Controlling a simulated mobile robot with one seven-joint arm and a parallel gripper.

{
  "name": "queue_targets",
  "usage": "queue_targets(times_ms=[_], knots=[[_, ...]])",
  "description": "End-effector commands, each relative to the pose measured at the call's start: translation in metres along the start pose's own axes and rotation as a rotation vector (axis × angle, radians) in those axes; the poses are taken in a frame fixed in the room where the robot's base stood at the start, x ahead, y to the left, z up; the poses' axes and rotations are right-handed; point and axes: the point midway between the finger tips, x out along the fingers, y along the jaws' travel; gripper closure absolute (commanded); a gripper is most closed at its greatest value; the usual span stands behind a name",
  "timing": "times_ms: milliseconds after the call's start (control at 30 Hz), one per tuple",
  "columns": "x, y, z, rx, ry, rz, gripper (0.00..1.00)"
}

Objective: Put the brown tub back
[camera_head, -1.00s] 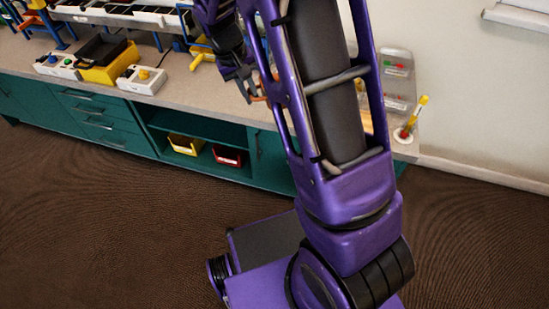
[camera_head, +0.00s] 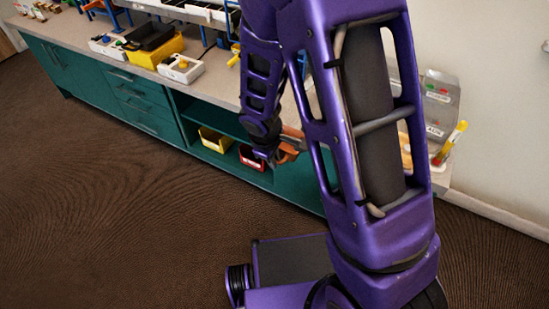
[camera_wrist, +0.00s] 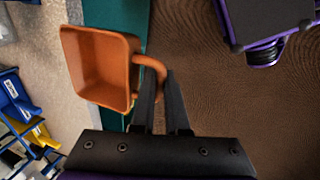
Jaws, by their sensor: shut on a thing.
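The brown tub (camera_wrist: 98,68) is an orange-brown open box with a loop handle, seen from above and empty in the wrist view. My gripper (camera_wrist: 160,85) is shut on the handle at the tub's right side. In the head view the tub (camera_head: 290,147) is partly hidden behind my arm. My gripper (camera_head: 274,158) holds it in front of the counter, near the open shelf (camera_head: 209,128) in the teal cabinet. A yellow bin (camera_head: 215,142) and a red bin (camera_head: 252,158) stand in that shelf.
On the counter (camera_head: 205,92) are a yellow tub (camera_head: 158,55) with a black one on it, white button boxes (camera_head: 180,68) and a grey stand (camera_head: 437,100) at the right. The wrist view shows blue and yellow bins (camera_wrist: 15,95). The brown floor (camera_head: 110,200) is clear.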

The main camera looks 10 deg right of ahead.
Motion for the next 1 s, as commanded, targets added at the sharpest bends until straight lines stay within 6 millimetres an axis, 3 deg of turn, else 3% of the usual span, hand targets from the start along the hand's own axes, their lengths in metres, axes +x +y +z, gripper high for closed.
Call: queue_targets(times_ms=[400, 1000], knots=[[0.032, -0.008, 0.000, 0.004, -0.002, 0.001, 1.00], [0.040, 0.034, 0.002, 0.006, -0.002, 0.001, 1.00]])
